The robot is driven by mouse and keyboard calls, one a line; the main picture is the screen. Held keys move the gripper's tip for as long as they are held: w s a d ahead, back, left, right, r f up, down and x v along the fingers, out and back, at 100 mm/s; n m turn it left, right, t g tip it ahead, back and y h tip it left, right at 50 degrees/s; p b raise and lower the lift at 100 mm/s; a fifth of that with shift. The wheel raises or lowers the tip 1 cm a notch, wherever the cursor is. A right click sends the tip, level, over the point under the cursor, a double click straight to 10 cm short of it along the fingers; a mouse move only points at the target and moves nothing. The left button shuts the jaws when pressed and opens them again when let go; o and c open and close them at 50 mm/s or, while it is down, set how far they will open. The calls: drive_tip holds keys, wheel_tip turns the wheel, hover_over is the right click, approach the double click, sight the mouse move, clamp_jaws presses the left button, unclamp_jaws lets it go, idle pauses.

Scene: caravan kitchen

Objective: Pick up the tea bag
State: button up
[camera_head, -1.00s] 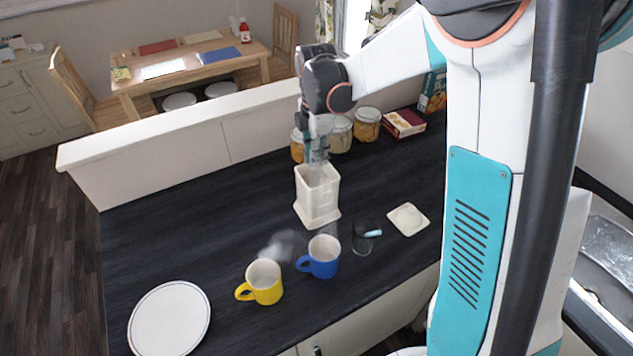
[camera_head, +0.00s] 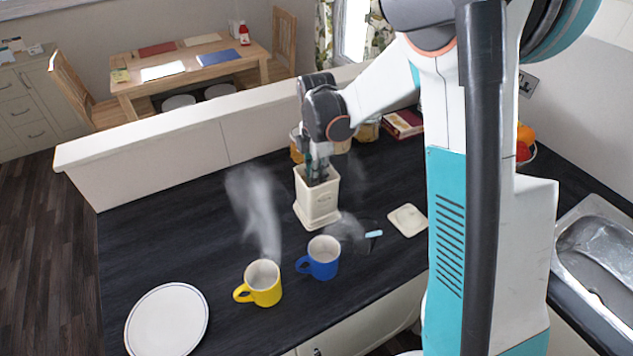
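My gripper (camera_head: 318,180) points down into the open top of a cream square canister (camera_head: 318,206) on the dark counter. Its fingertips are hidden inside the canister, so I cannot tell whether they are open or shut. No tea bag shows; the inside of the canister is mostly blocked by my gripper. The canister's square cream lid (camera_head: 408,219) lies on the counter to its right.
A yellow mug (camera_head: 263,284) and a blue mug (camera_head: 321,260) stand in front of the canister, with steam rising nearby. Jars (camera_head: 367,131) and a dark red box (camera_head: 403,124) stand behind. A white plate (camera_head: 167,320) lies front left.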

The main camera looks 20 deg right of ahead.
drive_tip(key=shift+r, duration=0.1)
idle(0.3)
wheel_tip(320, 180, up, 20)
drive_tip(key=p, duration=0.3)
idle(0.5)
